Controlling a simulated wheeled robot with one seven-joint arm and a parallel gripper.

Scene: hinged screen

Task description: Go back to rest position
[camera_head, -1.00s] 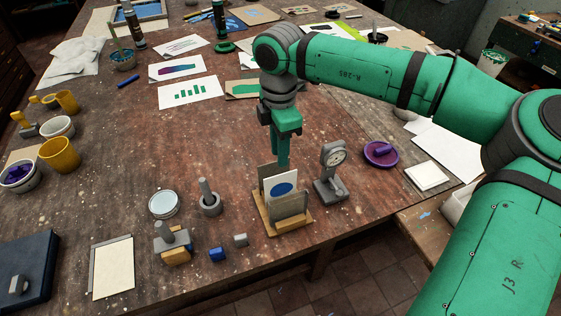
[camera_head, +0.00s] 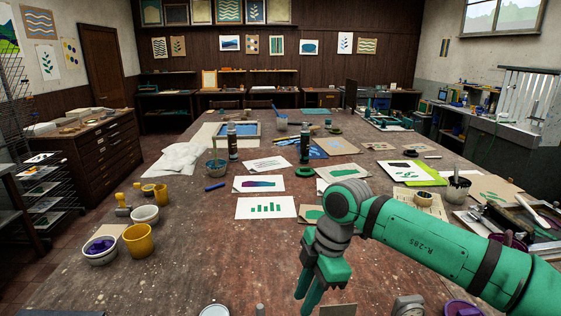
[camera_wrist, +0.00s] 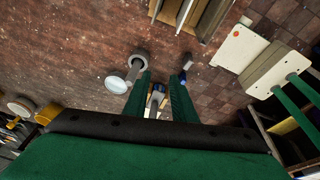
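My gripper (camera_head: 309,290) hangs at the lower middle of the head view, fingers pointing down over the table. In the wrist view its two green fingers (camera_wrist: 160,88) stand apart with nothing held between them. In the head view only a board top (camera_head: 338,310) shows at the bottom edge, just right of the gripper.
Yellow cups (camera_head: 138,240) stand at left. A print with green bars (camera_head: 266,207) lies behind the gripper. The table's left middle has free room.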

